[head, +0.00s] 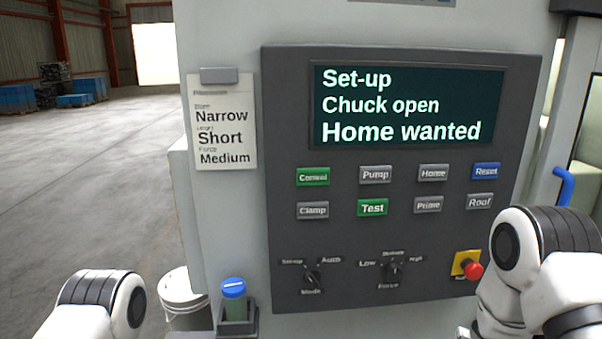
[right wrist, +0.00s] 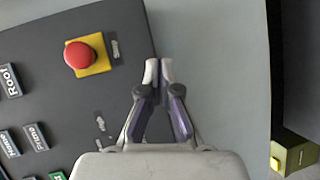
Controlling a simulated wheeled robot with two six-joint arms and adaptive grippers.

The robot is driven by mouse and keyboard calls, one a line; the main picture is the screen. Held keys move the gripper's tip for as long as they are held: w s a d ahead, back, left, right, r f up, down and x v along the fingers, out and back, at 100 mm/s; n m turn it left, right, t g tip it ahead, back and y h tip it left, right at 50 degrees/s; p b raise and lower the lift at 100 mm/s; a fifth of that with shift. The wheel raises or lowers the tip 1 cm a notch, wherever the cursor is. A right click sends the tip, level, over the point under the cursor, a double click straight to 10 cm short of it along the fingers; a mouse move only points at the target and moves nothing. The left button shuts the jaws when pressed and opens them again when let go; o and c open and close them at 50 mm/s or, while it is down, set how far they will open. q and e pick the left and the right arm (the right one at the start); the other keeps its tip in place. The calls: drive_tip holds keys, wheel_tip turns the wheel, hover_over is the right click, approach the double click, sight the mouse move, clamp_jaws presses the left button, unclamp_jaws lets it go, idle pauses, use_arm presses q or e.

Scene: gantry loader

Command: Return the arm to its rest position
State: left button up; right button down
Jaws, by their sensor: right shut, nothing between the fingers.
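My right gripper (right wrist: 158,70) is shut and empty in the right wrist view, its two pale fingertips close together. In the head view my right arm comes in at the lower right, and only a small part of that gripper shows at the bottom edge. Of my left arm, only a white and black link shows at the lower left; its gripper is out of view.
The panel screen (head: 408,106) reads "Set-up", "Chuck open", "Home wanted". A red emergency button (head: 473,271) is close to my right arm. A paper card (head: 224,120), a blue-capped bottle (head: 233,290), a white bucket (head: 183,300) and a blue handle (head: 564,186) are around the panel.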

drive_tip(key=s+a+f+m+g+y, duration=0.1)
drive_tip(key=s+a+f+g, duration=0.1)
drive_tip(key=s+f, duration=0.35)
drive_tip(key=s+a+f+g+y, duration=0.1)
drive_tip(key=s+f+g+y, duration=0.15)
drive_tip(key=f, duration=0.55)
drive_tip(key=s+a+f+m+g+y, duration=0.1)
drive_tip(key=s+a+f+m+g, duration=0.1)
drive_tip(key=s, duration=0.6)
drive_tip(key=s+a+f+m+g+y, duration=0.1)
drive_tip(key=s+f+m+g, duration=0.3)
drive_tip(key=s, duration=0.4)
drive_tip(key=s+a+f+m+g+y+b, duration=0.1)
drive_tip(key=s+a+f+m+g, duration=0.2)
drive_tip(key=s, duration=0.5)
drive_tip(key=shift+s+a+f+m+g, duration=0.15)
drive_tip(key=shift+a+f+m+g, duration=0.25)
drive_tip(key=shift+f+m, duration=0.5)
drive_tip(key=shift+r, duration=0.2)
